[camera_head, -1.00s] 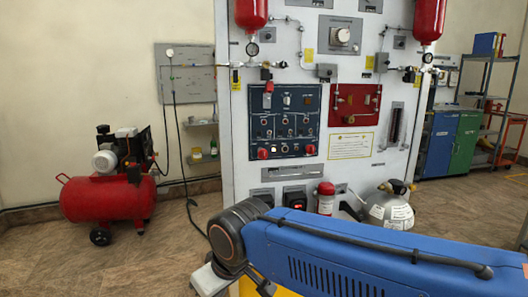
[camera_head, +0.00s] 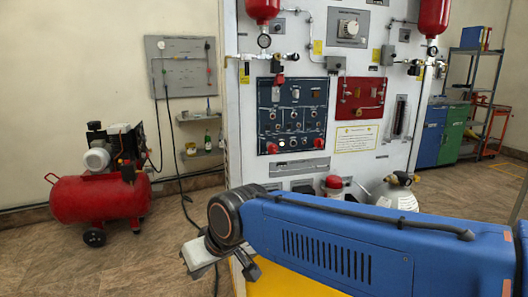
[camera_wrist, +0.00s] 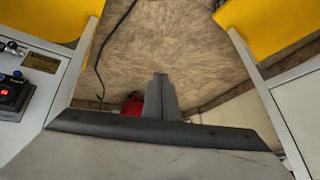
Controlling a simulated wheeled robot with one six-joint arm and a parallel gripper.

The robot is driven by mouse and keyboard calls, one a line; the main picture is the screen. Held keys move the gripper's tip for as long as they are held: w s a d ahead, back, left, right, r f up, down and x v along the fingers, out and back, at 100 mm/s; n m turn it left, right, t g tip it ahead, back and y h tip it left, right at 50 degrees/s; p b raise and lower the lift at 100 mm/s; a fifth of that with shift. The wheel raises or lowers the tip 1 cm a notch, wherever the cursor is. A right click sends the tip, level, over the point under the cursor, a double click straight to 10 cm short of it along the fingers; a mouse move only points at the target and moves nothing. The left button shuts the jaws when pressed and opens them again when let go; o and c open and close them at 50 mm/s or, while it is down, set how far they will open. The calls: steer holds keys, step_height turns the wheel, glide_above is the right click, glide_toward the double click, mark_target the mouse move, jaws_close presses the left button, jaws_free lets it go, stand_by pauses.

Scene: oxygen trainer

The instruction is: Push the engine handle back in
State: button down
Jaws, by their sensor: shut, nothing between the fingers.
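The oxygen trainer (camera_head: 345,190) stands upright ahead, with a dark blue switch panel (camera_head: 292,110) and a red panel (camera_head: 361,98) on its face. Two red knobs, a left one (camera_head: 272,148) and a right one (camera_head: 318,143), sit low on the blue panel. I cannot tell which part is the engine handle. My gripper is in the wrist view (camera_wrist: 160,78), shut with nothing in it, pointing over the brown floor and apart from the panel controls. In the head view its tips are hard to make out below my arm's near joint.
A red compressor (camera_head: 100,198) stands on the floor at left. A white gas bottle (camera_head: 395,195) and a red-topped cylinder (camera_head: 333,186) are at the trainer's base, partly behind my arm. Blue and green cabinets (camera_head: 443,135) stand at right. Floor between compressor and trainer is mostly clear.

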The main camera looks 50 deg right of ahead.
steer(key=w+r+m+t, duration=0.3)
steer(key=w+r, duration=0.3)
steer(key=w, duration=0.3)
steer(key=w+r+m+t, duration=0.3)
steer(key=w+r, duration=0.2)
steer(key=w, duration=0.3)
steer(key=w+d+r+m+t+h, duration=0.4)
steer(key=w+d+r+m+h, duration=0.2)
steer(key=w+d+r+m, duration=0.35)
steer(key=d+m+g+h, duration=0.6)
steer(key=d+m+h, duration=0.45)
steer(key=d, duration=0.25)
steer(key=s+d+f+m+g+h, duration=0.1)
steer(key=s+d+f+m+g, duration=0.1)
steer(key=s+m+g, duration=0.3)
steer(key=s+d+f+m+g, duration=0.2)
steer(key=s+m+g, duration=0.4)
steer(key=g, duration=0.5)
steer(key=shift+f+m+h, duration=0.15)
steer(key=shift+m+h, duration=0.2)
steer(key=shift+m, duration=0.45)
